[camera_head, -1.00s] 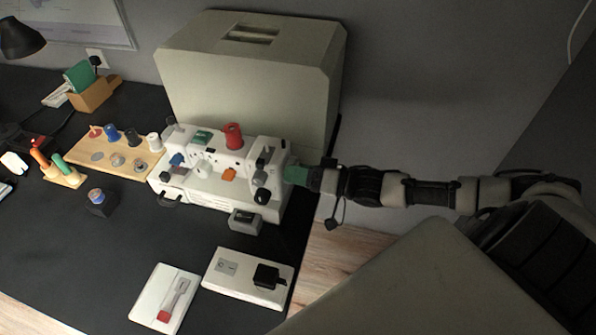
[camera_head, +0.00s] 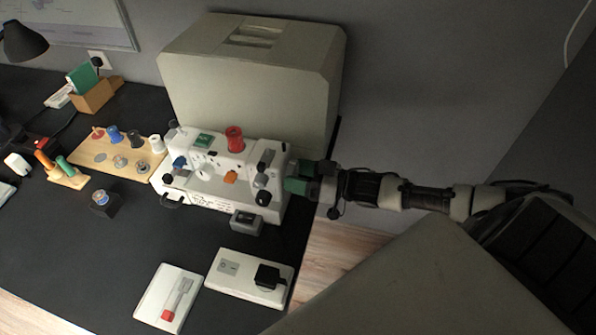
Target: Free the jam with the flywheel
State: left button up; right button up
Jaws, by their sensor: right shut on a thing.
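A white sewing machine (camera_head: 215,185) stands on the black desk, with a red thread spool (camera_head: 235,139) on top and an orange part (camera_head: 230,177) on its front. My right gripper (camera_head: 299,177) reaches in from the right. Its green fingers are shut at the machine's right end, on what seems to be the flywheel. The fingers cover the flywheel, so I cannot make out its shape or how far it is turned. I cannot see the jam itself. My left gripper is not in view.
A large beige case (camera_head: 250,85) stands behind the machine. A wooden spool board (camera_head: 117,152) is at its left. A small grey box (camera_head: 246,222), a white power board (camera_head: 228,267) and a white card with a red-ended tool (camera_head: 166,298) lie in front.

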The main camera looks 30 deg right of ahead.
jog(key=n+p, duration=0.1)
jog(key=n, duration=0.5)
jog(key=shift+r+n, duration=0.1)
jog(key=shift+n, duration=0.2)
jog(key=n, duration=0.6)
jog(key=shift+w+d, duration=0.1)
jog(key=shift+n, duration=0.3)
jog(key=o, duration=0.9)
jog(key=shift+s+d, duration=0.4)
jog(key=shift+s, duration=0.1)
jog(key=v, duration=0.9)
jog(key=shift+s+d+b, duration=0.2)
jog(key=shift+b, duration=0.1)
